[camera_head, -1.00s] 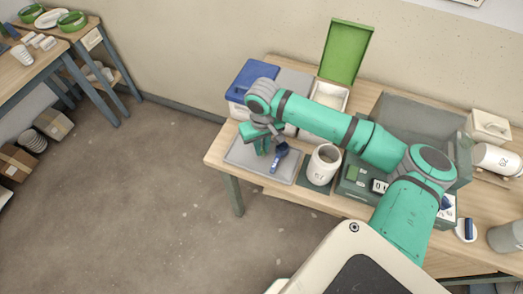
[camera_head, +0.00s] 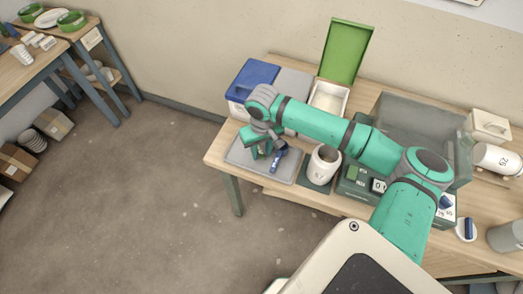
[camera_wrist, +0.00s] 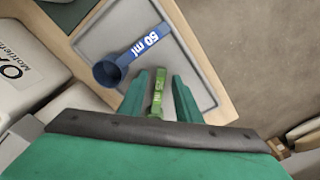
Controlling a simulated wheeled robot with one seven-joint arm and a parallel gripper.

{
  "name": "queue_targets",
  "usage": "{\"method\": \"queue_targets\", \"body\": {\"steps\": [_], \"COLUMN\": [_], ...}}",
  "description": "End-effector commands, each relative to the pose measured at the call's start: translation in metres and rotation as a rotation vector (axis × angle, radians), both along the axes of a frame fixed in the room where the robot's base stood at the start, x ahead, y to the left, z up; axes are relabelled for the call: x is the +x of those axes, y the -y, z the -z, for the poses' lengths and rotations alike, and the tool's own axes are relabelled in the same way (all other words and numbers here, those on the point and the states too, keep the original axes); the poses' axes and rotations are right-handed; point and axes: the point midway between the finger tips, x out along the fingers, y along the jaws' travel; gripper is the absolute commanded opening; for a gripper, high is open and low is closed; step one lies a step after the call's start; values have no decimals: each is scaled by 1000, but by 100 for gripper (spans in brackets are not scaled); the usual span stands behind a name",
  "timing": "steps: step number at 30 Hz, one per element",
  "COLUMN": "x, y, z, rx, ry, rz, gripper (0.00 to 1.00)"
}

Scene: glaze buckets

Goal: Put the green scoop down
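The green scoop (camera_wrist: 158,92) shows in the wrist view as a narrow green handle standing between my two fingers. My gripper (camera_wrist: 160,88) seems open, with a thin gap on each side of the handle. The scoop's bowl is hidden. In the head view my gripper (camera_head: 262,152) is low over the left part of the grey tray (camera_head: 240,158). The blue scoop (camera_wrist: 135,55), marked 50 ml, lies on the tray beside my gripper; it also shows in the head view (camera_head: 279,160). I cannot tell whether the green scoop touches the tray.
A white pot (camera_head: 323,165) stands right of the tray. A blue-lidded box (camera_head: 250,80) and a white bin with a raised green lid (camera_head: 346,52) stand behind. A dark green case (camera_head: 355,185) is further right. The tray's front edge lies near the table edge.

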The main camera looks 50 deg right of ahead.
Motion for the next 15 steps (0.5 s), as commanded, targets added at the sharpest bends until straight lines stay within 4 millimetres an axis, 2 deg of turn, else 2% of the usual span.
{"method": "queue_targets", "body": {"steps": [5, 15], "x": [0, -2], "y": [0, 0], "z": [-22, -88], "rx": [-2, -3], "ry": [2, 2], "rz": [0, -1], "gripper": [31, 31]}}
